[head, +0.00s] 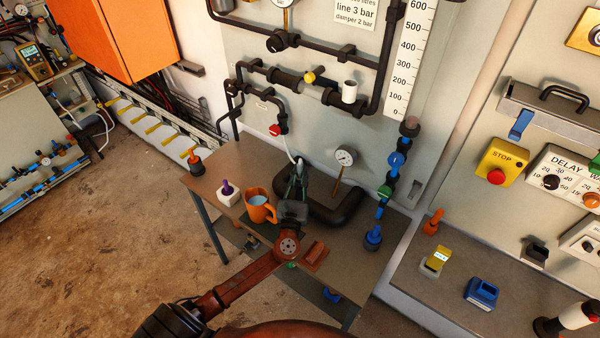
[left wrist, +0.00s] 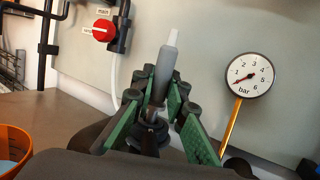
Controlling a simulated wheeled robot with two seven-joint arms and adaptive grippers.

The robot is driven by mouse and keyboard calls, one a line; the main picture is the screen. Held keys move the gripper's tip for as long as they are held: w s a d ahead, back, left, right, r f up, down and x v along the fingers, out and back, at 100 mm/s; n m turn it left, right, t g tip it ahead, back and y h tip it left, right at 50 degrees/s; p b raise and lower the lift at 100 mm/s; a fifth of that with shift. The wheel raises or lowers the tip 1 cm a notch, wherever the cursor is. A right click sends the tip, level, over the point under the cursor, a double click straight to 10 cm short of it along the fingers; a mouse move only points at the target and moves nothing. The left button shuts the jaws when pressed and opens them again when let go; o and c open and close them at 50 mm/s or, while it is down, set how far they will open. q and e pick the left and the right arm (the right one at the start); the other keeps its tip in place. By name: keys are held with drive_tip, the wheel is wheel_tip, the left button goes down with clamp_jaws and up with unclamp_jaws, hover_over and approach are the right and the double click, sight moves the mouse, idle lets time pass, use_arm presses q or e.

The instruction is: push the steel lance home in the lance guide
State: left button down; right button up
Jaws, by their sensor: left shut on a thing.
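My left gripper (head: 298,172) is above the wooden bench, in front of the wall panel. In the left wrist view its green-padded fingers (left wrist: 166,108) are closed around a grey, roughly upright rod with a paler narrow tip, which looks like the steel lance (left wrist: 168,65). The tip sticks up above the fingers. The lance's lower end is hidden between the fingers. A dark round part (left wrist: 150,134) shows low between them; I cannot tell whether it is the lance guide or part of my gripper. My right gripper is not in view.
An orange jug (head: 259,207) stands just left of my left gripper, with a white block holding a purple peg (head: 228,194) beyond. A pressure gauge (head: 345,157) and thick black pipe (head: 338,208) are close on the right. A red-handled valve (head: 275,130) and white hose are behind.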

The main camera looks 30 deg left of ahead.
use_arm(q)
drive_tip(key=shift+f+b, duration=0.65)
drive_tip(key=shift+f, duration=0.25)
drive_tip(key=c, duration=1.9)
unclamp_jaws()
drive_tip(key=shift+o, duration=0.3)
drive_tip(key=shift+s, duration=0.1)
drive_tip(key=v, duration=1.2)
